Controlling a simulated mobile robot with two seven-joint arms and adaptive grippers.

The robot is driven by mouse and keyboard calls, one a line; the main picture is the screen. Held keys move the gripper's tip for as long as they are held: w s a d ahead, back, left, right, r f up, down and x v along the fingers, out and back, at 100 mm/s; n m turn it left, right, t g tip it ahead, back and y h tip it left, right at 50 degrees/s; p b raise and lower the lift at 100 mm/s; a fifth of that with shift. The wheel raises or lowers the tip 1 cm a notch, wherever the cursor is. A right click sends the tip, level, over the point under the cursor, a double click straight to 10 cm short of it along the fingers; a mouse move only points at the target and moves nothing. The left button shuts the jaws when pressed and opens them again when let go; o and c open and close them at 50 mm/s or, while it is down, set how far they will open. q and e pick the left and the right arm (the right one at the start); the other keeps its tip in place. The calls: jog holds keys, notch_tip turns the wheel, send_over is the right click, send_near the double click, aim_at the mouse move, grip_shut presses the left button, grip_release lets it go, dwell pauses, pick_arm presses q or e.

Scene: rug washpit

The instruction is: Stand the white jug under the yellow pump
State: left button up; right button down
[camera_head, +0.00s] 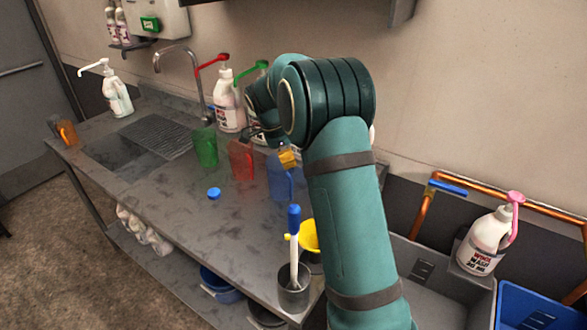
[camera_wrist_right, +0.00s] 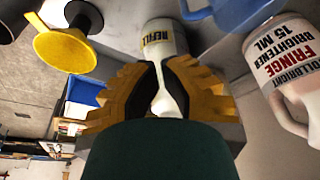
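My right gripper (camera_head: 287,158) is beyond my raised arm, above the blue jug (camera_head: 279,180), and partly hidden by the arm. In the wrist view its yellow fingers (camera_wrist_right: 163,78) are close together around the narrow white neck of a white container (camera_wrist_right: 163,40) with a yellow "REFILL" label. I cannot tell if this container is the white jug; my arm hides it in the head view. No yellow pump is recognisable; my arm covers part of the counter's back. A white bottle labelled "FRINGE BRIGHTENER" (camera_wrist_right: 295,75) is beside the gripper. My left gripper is not in view.
Green (camera_head: 206,147) and red (camera_head: 241,160) jugs stand on the counter (camera_head: 160,210), with a red-pump bottle (camera_head: 228,108) behind. A yellow funnel (camera_head: 308,236) and a brush in a grey cup (camera_head: 293,290) are at the front. A blue cap (camera_head: 213,193) lies mid-counter.

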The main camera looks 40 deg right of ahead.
jog(key=s+d+f+m+p, duration=0.1)
jog(key=f+m, duration=0.1)
jog(key=m, duration=0.9)
jog(key=s+d+f+m+p, duration=0.1)
jog(key=d+f+m, duration=0.1)
jog(key=m, duration=0.9)
jog(key=s+d+f+m+t+p, duration=0.1)
jog(key=f+m, duration=0.2)
jog(key=m, duration=0.8)
jog(key=shift+s+d+f, duration=0.25)
jog(key=shift+d, duration=0.15)
